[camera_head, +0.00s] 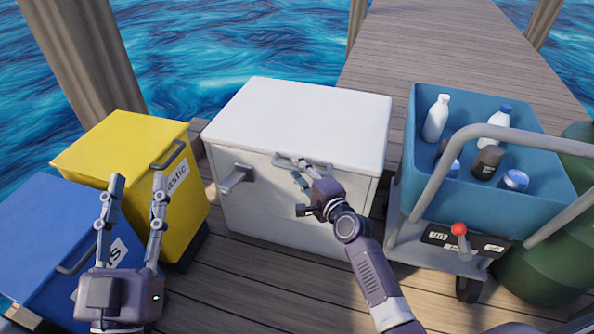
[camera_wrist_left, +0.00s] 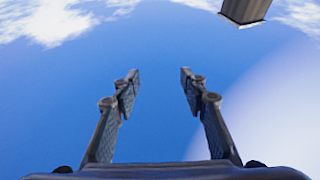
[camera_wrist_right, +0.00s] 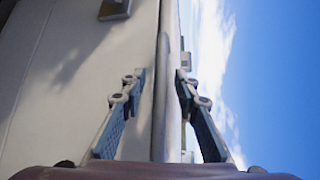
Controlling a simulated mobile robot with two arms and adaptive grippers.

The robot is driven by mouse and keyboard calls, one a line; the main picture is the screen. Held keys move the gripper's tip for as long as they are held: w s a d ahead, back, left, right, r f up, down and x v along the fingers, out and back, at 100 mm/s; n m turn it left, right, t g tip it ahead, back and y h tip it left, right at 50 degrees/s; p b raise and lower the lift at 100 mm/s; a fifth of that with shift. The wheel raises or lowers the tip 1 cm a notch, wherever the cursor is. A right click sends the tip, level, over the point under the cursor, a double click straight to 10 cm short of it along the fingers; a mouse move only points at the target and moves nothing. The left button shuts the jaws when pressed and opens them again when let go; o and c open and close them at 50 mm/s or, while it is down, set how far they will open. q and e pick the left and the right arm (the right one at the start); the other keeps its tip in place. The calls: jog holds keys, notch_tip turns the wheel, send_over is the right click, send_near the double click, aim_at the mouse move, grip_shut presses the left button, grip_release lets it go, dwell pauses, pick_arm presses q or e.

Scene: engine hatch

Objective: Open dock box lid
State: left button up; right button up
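The white dock box (camera_head: 270,200) stands in the middle of the head view with its lid (camera_head: 300,112) down. A thin bar handle (camera_head: 320,163) runs along the front just under the lid, and a grey latch-like lever (camera_head: 236,178) sticks out at the front left. My right gripper (camera_head: 300,177) is at the handle. In the right wrist view its fingers (camera_wrist_right: 160,85) are apart, with a narrow upright edge or bar between them; I cannot tell whether they touch it. My left gripper (camera_head: 138,184) is open, empty and pointing up before the bins.
A yellow bin (camera_head: 120,145) and a blue bin (camera_head: 40,225) stand at left. A cart with a blue tub (camera_head: 490,200) of bottles stands close at right, beside a green cylinder (camera_head: 545,265). A wooden post (camera_head: 80,50) rises behind the bins. Space above the lid is clear.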

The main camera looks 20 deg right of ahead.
jog(key=shift+w+a, duration=0.1)
jog(key=shift+w, duration=0.2)
grip_shut()
dwell(0.4)
